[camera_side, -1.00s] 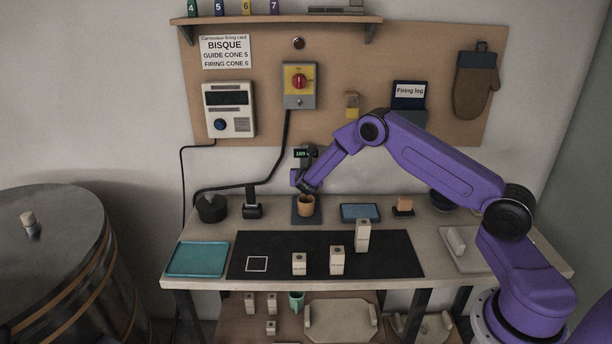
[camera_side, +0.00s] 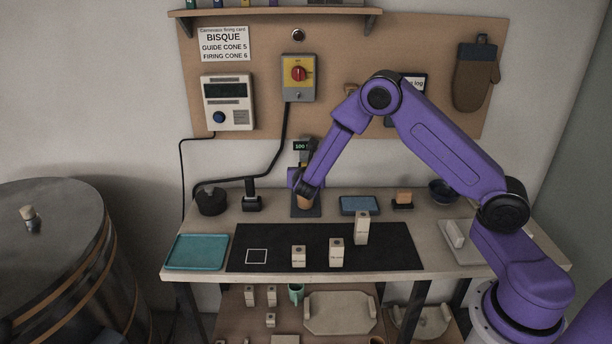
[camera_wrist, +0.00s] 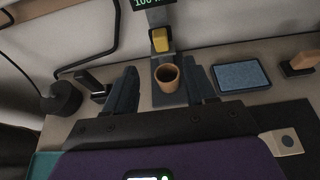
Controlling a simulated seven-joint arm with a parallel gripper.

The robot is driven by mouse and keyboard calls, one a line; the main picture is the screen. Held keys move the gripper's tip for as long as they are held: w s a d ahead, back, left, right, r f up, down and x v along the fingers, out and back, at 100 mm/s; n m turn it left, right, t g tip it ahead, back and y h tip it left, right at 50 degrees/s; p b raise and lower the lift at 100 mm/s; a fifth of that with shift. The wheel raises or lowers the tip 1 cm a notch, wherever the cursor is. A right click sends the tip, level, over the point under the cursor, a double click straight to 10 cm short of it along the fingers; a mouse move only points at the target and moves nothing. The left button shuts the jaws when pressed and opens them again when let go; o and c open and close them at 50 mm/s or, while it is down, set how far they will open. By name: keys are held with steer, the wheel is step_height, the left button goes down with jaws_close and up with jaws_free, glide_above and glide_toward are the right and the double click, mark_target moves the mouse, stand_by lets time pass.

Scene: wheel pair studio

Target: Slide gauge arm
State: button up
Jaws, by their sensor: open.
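The gauge (camera_side: 301,146) stands at the back of the bench, with a small lit display reading about 100. In the wrist view its display (camera_wrist: 148,3) is cut by the top edge, and its yellow sliding arm (camera_wrist: 160,40) shows on the post. A tan cup (camera_side: 305,203) stands upright on the gauge's dark base (camera_side: 306,213), in front of the post. My gripper (camera_side: 304,191) is just above the cup and hides part of it. In the wrist view my gripper (camera_wrist: 162,72) is open, its fingers either side of the cup (camera_wrist: 167,77); contact cannot be told.
A blue tablet-like pad (camera_side: 360,205) lies right of the gauge. A black stand (camera_side: 251,203) and a round black holder (camera_side: 211,203) are on the left. Several pale blocks (camera_side: 336,252) stand on the black mat (camera_side: 395,258). A teal tray (camera_side: 197,252) is at front left.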

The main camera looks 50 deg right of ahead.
steer(key=shift+v, duration=2)
steer(key=s+a+r+m+g+y, duration=0.2)
steer(key=s+a+m+g+y, duration=0.1)
steer(key=s, duration=1)
steer(key=s+a+r+m+g+y, duration=0.3)
steer(key=s+m, duration=0.3)
steer(key=s, duration=0.7)
steer(key=s+a+r+m+g+y, duration=0.2)
steer(key=s+a+m+g+y, duration=0.1)
steer(key=s, duration=1.1)
steer(key=shift+a+r+m+y, duration=0.3)
steer(key=shift+a+m+y, duration=0.2)
steer(key=shift+a+m, duration=0.55)
steer(key=shift+d, duration=0.15)
